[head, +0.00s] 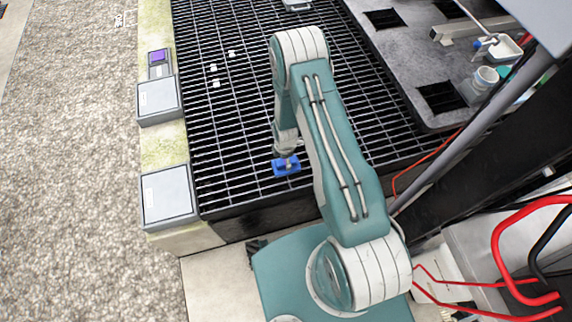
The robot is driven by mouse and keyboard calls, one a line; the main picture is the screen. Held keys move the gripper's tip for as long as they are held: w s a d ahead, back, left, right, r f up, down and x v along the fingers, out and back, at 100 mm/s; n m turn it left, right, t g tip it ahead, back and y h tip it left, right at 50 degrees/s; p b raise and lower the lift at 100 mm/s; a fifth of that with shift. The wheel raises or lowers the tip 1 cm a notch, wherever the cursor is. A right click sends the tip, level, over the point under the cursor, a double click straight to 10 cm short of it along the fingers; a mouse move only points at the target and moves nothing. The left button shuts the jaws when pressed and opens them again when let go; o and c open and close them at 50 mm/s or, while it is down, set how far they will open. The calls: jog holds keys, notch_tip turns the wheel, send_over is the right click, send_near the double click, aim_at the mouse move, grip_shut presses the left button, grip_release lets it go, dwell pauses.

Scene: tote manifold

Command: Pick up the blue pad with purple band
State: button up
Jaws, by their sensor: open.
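A small blue pad-like piece (280,171) shows at the near part of the black grating, right at the end of my arm. A purple band on it cannot be made out at this size. My gripper (289,160) points down over this piece and covers part of it. The gripper is open. Its fingers are too small to tell whether they touch the piece or stand just above it.
The black grating (240,120) holds several small white bits. Grey boxes (167,195) and a purple-topped item (158,56) line the left ledge. A grey tray (400,50) with square holes lies right, with a white cup (485,78). Red cables (500,235) run lower right.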

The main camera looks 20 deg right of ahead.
notch_tip(320, 180, down, 4)
jog(key=shift+d+f, duration=0.1)
jog(key=c, duration=0.8)
jog(key=shift+o, duration=0.2)
jog(key=shift+r, duration=0.45)
notch_tip(320, 180, up, 2)
jog(key=shift+r, duration=0.25)
jog(key=s+d+r, duration=0.2)
jog(key=s+r, duration=0.3)
jog(key=s, duration=0.1)
jog(key=s+d+r, duration=0.2)
jog(key=s+r, duration=0.2)
jog(key=s, duration=0.3)
jog(key=shift+s+d+r, duration=0.2)
jog(key=shift+d+r, duration=0.05)
jog(key=shift+r, duration=0.1)
